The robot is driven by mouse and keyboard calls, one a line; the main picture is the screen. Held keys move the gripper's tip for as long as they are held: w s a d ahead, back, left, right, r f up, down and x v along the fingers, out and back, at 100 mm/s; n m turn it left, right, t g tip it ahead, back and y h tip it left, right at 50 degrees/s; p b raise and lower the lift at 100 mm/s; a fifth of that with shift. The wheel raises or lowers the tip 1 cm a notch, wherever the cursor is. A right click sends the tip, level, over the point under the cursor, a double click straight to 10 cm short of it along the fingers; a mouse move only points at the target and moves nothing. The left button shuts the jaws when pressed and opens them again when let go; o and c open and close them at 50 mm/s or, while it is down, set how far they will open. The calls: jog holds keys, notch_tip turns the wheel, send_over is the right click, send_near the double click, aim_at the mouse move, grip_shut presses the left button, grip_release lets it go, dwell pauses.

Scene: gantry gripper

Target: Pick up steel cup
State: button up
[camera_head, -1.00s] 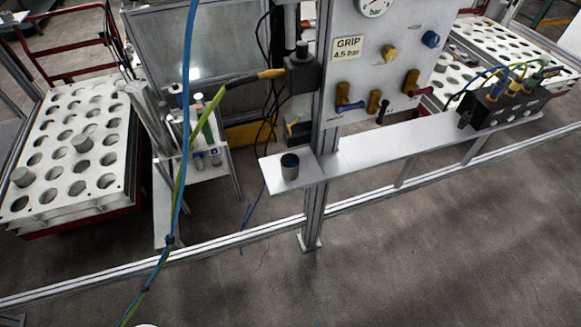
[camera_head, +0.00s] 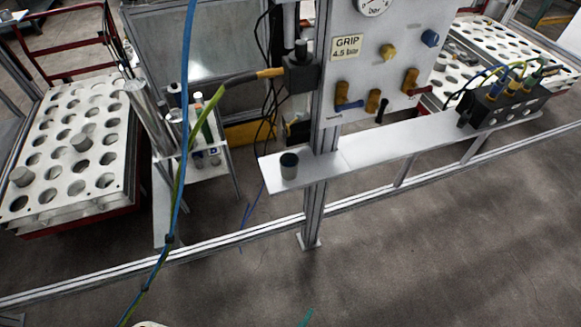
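A small steel cup (camera_head: 289,167) with a dark opening stands upright near the left end of a narrow pale metal shelf (camera_head: 345,158). The shelf is fixed to an upright aluminium post. My gripper is not clearly in view; only a small teal piece and a small pale piece show at the bottom edge, too little to identify. Nothing touches the cup.
A control panel (camera_head: 383,60) with a gauge and coloured knobs rises behind the shelf. A black connector block (camera_head: 503,103) sits at the shelf's right end. A blue hose (camera_head: 185,120) hangs at left. A perforated tray (camera_head: 60,205) stands far left. The front floor is clear.

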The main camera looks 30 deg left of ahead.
aim_at(288, 169)
jog(key=w+a+f+n+g+y, duration=0.1)
jog(key=w+a+n+y, duration=0.1)
jog(key=w+a, duration=0.55)
jog(key=w+a+n+y, duration=0.15)
jog(key=w+a, duration=0.25)
jog(key=w, duration=0.6)
jog(key=w+a+r, duration=0.3)
jog(key=a, duration=0.2)
jog(key=w+a+r+n+g+y, duration=0.1)
jog(key=w+a+r, duration=0.2)
jog(key=a, duration=0.3)
jog(key=w+a+r+n+g+y, duration=0.1)
jog(key=w+a+r, duration=0.2)
jog(key=w+a, duration=0.1)
jog(key=shift+w+a, duration=0.3)
jog(key=shift+a, duration=0.35)
jog(key=shift+g+y, duration=0.25)
jog(key=shift+g, duration=0.05)
jog(key=x, duration=0.4)
jog(key=shift+a, duration=0.4)
jog(key=shift+x, duration=3.1)
jog(key=shift+w, duration=0.1)
jog(key=c, duration=1.1)
